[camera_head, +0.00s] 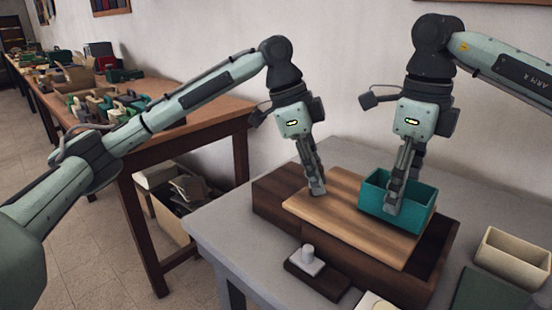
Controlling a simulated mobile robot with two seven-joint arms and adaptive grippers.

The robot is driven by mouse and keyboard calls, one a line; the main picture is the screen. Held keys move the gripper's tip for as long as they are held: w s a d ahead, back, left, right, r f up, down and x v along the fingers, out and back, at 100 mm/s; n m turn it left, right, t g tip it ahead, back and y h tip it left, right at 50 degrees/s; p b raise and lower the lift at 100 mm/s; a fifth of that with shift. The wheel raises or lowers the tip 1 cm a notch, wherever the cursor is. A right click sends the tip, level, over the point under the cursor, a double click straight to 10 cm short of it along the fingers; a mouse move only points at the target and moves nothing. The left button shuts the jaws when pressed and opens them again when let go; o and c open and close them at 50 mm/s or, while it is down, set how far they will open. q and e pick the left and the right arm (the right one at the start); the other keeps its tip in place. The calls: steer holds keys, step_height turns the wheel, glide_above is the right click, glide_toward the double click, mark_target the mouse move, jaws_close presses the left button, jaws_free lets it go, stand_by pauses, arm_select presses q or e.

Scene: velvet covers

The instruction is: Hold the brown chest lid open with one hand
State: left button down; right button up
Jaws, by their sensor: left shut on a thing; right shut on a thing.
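The brown chest (273,199) is dark wood and stands on the grey table. Its lighter brown lid (350,222) is a flat board lying across the chest top, with a dark open gap along the right side. My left gripper (317,191) is shut at the lid's back left part, its fingertips on the board; the exact grip is too small to see.
A dark block with a white knob (308,262) lies at the chest's front. A cream box (513,256) and a dark green flat thing (488,290) are at the right. The grey table (222,231) is clear at its left. A wooden table with several items stands behind left.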

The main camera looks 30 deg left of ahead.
arm_select(q)
steer(key=shift+w+a+r, duration=0.1)
steer(key=shift+w+a, duration=0.35)
steer(key=shift+a, duration=1.3)
steer(key=shift+w+a+f, duration=0.1)
steer(key=shift+w+a, duration=0.3)
steer(key=shift+a, duration=1.35)
steer(key=shift+w+a+r, duration=0.1)
steer(key=shift+w+a, duration=0.35)
steer(key=shift+a, duration=1.3)
